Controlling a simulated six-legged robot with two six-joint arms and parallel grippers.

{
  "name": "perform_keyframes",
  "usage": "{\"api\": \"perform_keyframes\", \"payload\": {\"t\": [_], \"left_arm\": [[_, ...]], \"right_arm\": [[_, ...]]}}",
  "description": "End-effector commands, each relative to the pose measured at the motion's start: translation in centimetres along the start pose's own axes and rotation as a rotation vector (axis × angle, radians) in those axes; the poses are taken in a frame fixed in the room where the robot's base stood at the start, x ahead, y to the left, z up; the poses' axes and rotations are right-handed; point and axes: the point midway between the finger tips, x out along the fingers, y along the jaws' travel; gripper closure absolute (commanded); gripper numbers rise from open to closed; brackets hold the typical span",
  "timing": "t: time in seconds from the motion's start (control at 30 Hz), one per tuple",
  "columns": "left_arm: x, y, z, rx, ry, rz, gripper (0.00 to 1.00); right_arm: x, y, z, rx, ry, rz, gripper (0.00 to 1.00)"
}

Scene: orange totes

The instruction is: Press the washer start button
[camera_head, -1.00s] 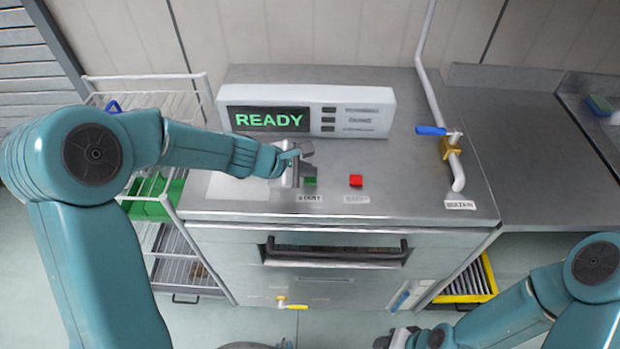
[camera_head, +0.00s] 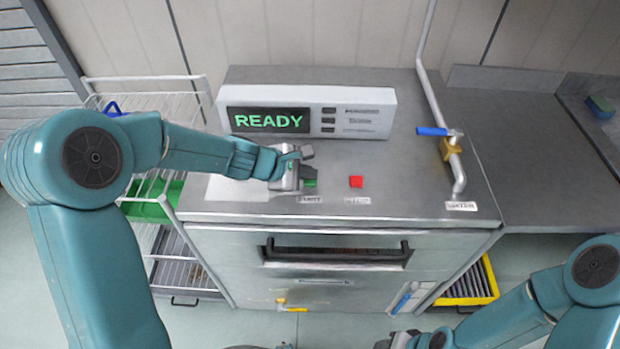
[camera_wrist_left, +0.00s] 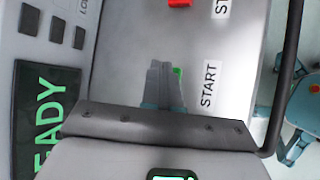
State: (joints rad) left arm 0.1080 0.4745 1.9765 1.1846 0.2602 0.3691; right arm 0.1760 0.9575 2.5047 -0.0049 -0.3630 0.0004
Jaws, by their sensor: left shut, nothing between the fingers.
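The washer (camera_head: 400,205) has a grey metal top with a green start button (camera_head: 310,183) above a START label. The green button also shows in the wrist view (camera_wrist_left: 177,71), partly hidden behind my fingertips. My left gripper (camera_head: 302,184) is shut and empty, its fingertips right at the button's left side in the head view. I cannot tell whether they touch it. In the wrist view the closed fingers (camera_wrist_left: 160,75) overlap the button. The display (camera_head: 268,120) reads READY in green. My right gripper (camera_head: 398,340) is partly cut off at the bottom edge.
A red button (camera_head: 356,181) sits to the right of the green one. A pipe with a blue-handled valve (camera_head: 432,131) stands at the washer's right side. A wire rack (camera_head: 150,85) stands left, and a metal counter (camera_head: 540,160) is at right.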

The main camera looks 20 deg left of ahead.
Motion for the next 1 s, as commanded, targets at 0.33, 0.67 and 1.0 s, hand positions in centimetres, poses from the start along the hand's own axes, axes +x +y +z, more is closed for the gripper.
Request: {"api": "perform_keyframes", "payload": {"t": [0.33,0.67,1.0], "left_arm": [[0.2,-0.1,-0.1,0.000,0.000,-0.001,1.00],[-0.5,0.3,0.3,0.000,0.000,-0.001,1.00],[-1.1,0.7,0.8,0.000,0.000,-0.001,1.00]], "right_arm": [[0.2,0.1,0.0,0.000,0.000,0.000,0.56],[-0.6,-0.2,0.0,0.000,0.000,0.000,0.56],[-1.2,-0.4,0.0,0.000,0.000,0.000,0.56]]}}
